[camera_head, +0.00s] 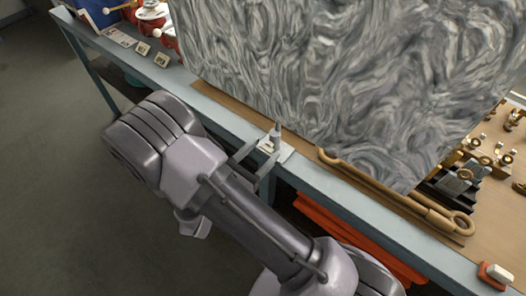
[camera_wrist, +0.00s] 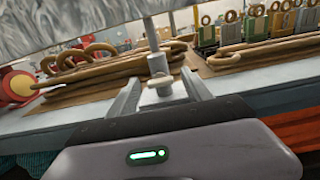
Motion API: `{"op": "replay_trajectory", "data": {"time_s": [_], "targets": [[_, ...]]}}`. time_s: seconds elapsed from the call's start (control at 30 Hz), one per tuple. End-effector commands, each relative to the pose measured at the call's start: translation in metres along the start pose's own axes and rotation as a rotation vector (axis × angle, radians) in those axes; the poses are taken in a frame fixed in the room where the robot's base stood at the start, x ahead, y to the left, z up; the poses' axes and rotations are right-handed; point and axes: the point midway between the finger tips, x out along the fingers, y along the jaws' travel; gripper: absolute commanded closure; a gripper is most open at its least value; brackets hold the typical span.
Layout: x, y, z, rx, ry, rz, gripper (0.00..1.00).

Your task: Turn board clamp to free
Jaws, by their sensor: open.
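The board clamp (camera_head: 275,133) is a small grey upright lever or post on a pale plate at the bench's front edge, just below the large marbled grey board. It also shows in the wrist view (camera_wrist: 157,64) as a grey post with a rounded knob below it. My gripper (camera_head: 263,161) is open, its two fingers pointing at the clamp. In the wrist view the fingers (camera_wrist: 161,88) stand on either side of the knob, apart from each other. I cannot tell whether either finger touches it. The marbled board (camera_head: 340,70) stands upright behind the clamp.
The bench (camera_head: 330,185) has a blue-grey front edge. Long wooden rods (camera_head: 400,195) with looped ends lie right of the clamp. Brass fittings (camera_head: 490,155) stand farther right. Small cards (camera_head: 142,48) sit at the left. Orange-red items (camera_head: 340,230) are under the bench. The floor at left is clear.

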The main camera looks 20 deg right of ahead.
Motion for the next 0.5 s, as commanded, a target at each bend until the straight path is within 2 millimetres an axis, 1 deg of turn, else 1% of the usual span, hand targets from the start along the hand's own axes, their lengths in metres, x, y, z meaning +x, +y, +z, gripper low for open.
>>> {"op": "replay_trajectory", "data": {"time_s": [0.1, 0.3, 0.33, 0.37, 0.4, 0.47, 0.5], "targets": [[0.0055, -0.0004, 0.0001, 0.000, 0.000, -0.001, 0.42], [0.0058, -0.0002, 0.0004, 0.000, 0.000, 0.000, 0.42], [0.0057, -0.0002, 0.0004, 0.000, 0.000, 0.000, 0.44], [0.0057, -0.0002, 0.0003, 0.000, 0.000, 0.000, 0.50], [0.0056, -0.0002, 0.0003, 0.000, 0.000, 0.000, 0.58], [0.0056, -0.0002, 0.0003, 0.000, 0.000, -0.001, 0.69], [0.0056, -0.0002, 0.0003, 0.000, 0.000, -0.001, 0.77]]}}
